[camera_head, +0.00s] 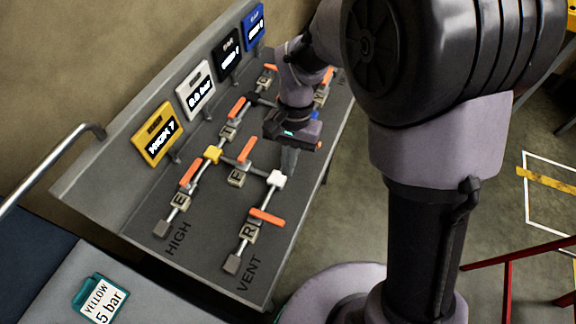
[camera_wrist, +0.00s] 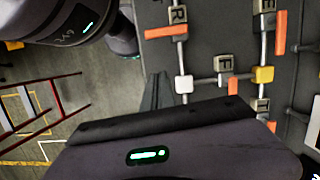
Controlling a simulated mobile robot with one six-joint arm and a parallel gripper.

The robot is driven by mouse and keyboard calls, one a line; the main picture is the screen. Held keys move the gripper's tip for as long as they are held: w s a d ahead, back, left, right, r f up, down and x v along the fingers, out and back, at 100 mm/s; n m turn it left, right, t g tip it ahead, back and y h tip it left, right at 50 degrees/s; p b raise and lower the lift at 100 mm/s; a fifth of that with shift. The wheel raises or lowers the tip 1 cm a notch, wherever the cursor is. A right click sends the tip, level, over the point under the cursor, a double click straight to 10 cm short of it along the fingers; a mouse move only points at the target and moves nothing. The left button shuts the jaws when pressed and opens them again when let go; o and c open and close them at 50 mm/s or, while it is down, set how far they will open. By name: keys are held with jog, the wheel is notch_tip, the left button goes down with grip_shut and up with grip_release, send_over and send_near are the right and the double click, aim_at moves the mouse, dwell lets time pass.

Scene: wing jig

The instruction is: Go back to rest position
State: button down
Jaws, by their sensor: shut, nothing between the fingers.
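My gripper (camera_head: 288,160) is shut and empty. It hangs over the valve panel (camera_head: 150,205), just above the white cube joint (camera_head: 277,179) in the head view. In the wrist view its fingers (camera_wrist: 157,92) lie together beside the white cube joint (camera_wrist: 184,84), over the panel's edge. I cannot tell if the fingertips touch anything. Orange valve handles (camera_head: 267,216) sit on the pipes, by blocks lettered E, F and R. A yellow cube joint (camera_head: 213,154) is left of the gripper. My arm hides part of the panel's far right.
Yellow (camera_head: 157,133), white (camera_head: 195,91), black (camera_head: 227,54) and blue (camera_head: 253,25) display boxes line the panel's back. A teal-edged card (camera_head: 100,298) reading "YELLOW 5 bar" lies at lower left. A red metal frame (camera_head: 508,285) stands at right. Open floor (camera_head: 490,225) lies right of the panel.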

jog(key=shift+w, duration=0.1)
jog(key=s+d+r+t+y+b, duration=0.1)
jog(key=s+d+r+t+b, duration=0.4)
jog(key=s+d+t+b, duration=0.3)
jog(key=s+d+b, duration=0.2)
jog(key=s+b, duration=0.2)
jog(key=shift+d+m, duration=0.4)
